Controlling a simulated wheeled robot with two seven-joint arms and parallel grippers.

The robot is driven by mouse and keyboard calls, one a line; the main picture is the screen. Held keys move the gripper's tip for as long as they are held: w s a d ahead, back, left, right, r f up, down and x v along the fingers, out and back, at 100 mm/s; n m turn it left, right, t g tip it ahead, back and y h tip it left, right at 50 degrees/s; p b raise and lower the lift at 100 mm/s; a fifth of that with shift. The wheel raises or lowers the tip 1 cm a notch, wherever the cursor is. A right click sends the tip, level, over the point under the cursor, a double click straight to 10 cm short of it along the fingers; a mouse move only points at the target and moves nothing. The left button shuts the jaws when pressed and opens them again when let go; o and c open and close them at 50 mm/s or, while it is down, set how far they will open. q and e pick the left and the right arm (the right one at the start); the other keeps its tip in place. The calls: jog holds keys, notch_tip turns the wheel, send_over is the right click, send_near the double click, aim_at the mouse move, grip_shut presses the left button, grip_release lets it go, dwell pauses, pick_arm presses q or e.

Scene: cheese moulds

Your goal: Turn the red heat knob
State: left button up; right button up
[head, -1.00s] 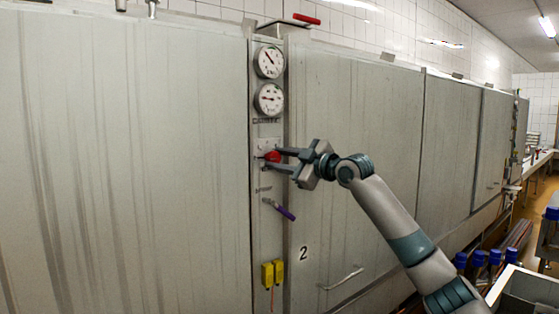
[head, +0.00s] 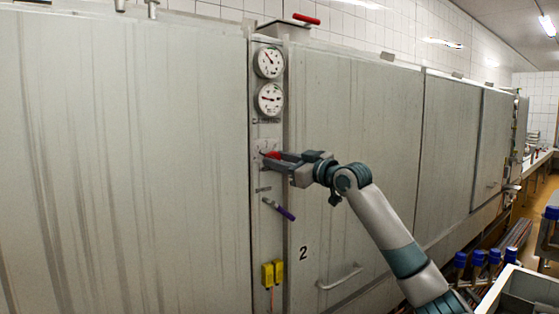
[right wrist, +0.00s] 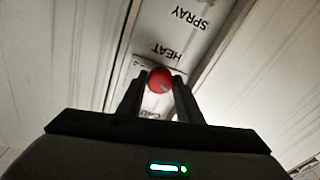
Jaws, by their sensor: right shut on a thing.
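The red heat knob (head: 272,155) sits on the narrow vertical panel (head: 268,222) between two large metal doors. My right gripper (head: 274,157) reaches it from the right and is shut on it, partly hiding it in the head view. In the right wrist view the red knob (right wrist: 160,79) shows round, with a small pale mark, between the tips of the two dark fingers (right wrist: 160,88). The word HEAT shows on the panel beside it. My left gripper is not in view.
Two round dials (head: 270,62) sit above the knob. A red-handled part (head: 306,19) is on top. A door handle (head: 341,277) sticks out at lower right.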

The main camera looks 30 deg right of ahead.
jog(key=m+h+p, duration=0.1)
jog(key=m, duration=0.4)
jog(key=m+p, duration=0.2)
jog(key=m, duration=0.3)
jog(key=m+t+h+p, duration=0.1)
jog(key=m, duration=0.5)
jog(key=shift+a+h, duration=0.2)
jog(key=shift+h, duration=0.1)
jog(key=o, duration=1)
jog(key=shift+s+f, duration=0.1)
